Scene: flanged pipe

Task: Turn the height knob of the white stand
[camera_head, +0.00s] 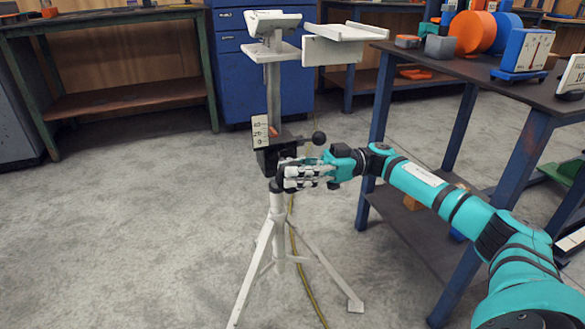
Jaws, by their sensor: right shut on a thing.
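The white stand (277,202) stands upright on a tripod on the concrete floor, in the middle of the head view. Its column carries a black block with a small scale plate (260,131) and a lever with a black ball end (319,137). My right gripper (286,177) reaches in from the right, just below the block, beside the column. It is shut on the height knob, which the fingers mostly hide; I cannot tell how far it is turned. My left gripper is not in view.
A white V-shaped head (271,22) and a white tray (343,40) top the stand. A yellow hose (303,270) runs along the floor by the tripod. The floor at left is clear.

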